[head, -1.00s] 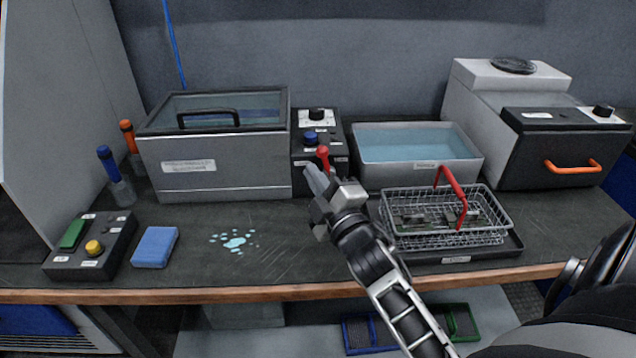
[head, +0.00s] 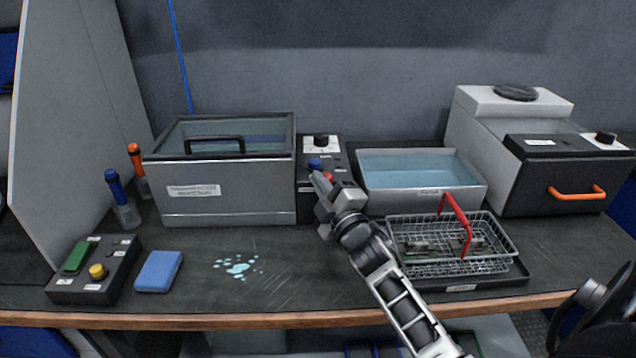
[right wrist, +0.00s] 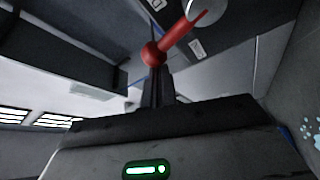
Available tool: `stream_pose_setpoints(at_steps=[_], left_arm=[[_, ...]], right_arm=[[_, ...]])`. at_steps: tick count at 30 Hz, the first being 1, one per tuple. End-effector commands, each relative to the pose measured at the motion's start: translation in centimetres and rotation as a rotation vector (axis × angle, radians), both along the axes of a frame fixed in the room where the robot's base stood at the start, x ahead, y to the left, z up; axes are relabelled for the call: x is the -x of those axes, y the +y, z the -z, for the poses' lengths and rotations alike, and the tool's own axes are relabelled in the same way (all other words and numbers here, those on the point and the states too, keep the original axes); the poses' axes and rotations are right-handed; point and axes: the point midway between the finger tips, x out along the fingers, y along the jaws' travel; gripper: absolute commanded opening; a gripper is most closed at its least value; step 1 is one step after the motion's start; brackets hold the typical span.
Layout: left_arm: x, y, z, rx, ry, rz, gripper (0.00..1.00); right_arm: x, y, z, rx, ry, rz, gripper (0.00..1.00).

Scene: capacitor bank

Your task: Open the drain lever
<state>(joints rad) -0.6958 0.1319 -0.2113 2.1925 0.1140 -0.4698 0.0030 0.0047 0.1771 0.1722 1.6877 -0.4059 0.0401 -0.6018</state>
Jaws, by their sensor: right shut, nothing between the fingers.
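The red drain lever (head: 328,177) is on the front of the black control box (head: 337,157), between the lidded tank and the open water basin. In the head view my right gripper partly hides it. In the right wrist view the lever shows as a red ball (right wrist: 152,54) with a red rod going up and to the right. My right gripper (head: 319,181) is shut and empty, its fingertips close in front of the lever. In the right wrist view the fingers (right wrist: 156,85) are just below the red ball; I cannot tell whether they touch it.
The lidded tank (head: 228,205) stands left of the control box, the water basin (head: 425,198) right. A wire basket (head: 490,262) with a red handle sits in front of the basin. A blue sponge (head: 158,271) and a small puddle (head: 237,267) lie on the left bench.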

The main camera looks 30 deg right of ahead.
Motion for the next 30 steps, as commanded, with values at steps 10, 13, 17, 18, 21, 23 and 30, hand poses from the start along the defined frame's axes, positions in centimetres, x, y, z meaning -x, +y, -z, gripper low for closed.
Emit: stream_pose_setpoints(at_steps=[10,13,17,18,21,23,30], left_arm=[[-0.1,0.0,0.9,-0.004,-0.012,0.001,0.36],[-0.2,0.0,0.5,-0.003,-0.017,0.002,0.36],[-0.1,-0.1,0.3,0.000,-0.020,0.002,0.36],[-0.1,-0.1,0.2,0.000,-0.020,0.002,0.36],[0.0,-0.1,0.0,0.001,-0.018,0.003,0.36],[0.0,-0.1,-0.4,0.002,-0.016,0.004,0.36],[0.2,0.0,0.0,-0.009,0.008,0.003,0.36]], right_arm=[[1.1,-1.8,-0.5,-0.254,-0.154,0.001,0.00],[1.1,-1.8,-0.5,-0.253,-0.152,0.001,0.00],[1.1,-1.8,-0.5,-0.252,-0.151,0.001,0.00],[1.1,-1.8,-0.6,-0.252,-0.151,0.001,0.00],[1.0,-1.5,-0.9,-0.253,-0.152,0.001,0.00],[0.9,-1.0,-1.4,-0.255,-0.153,0.000,0.00],[0.7,2.0,-2.3,-0.256,-0.150,-0.006,0.00]])
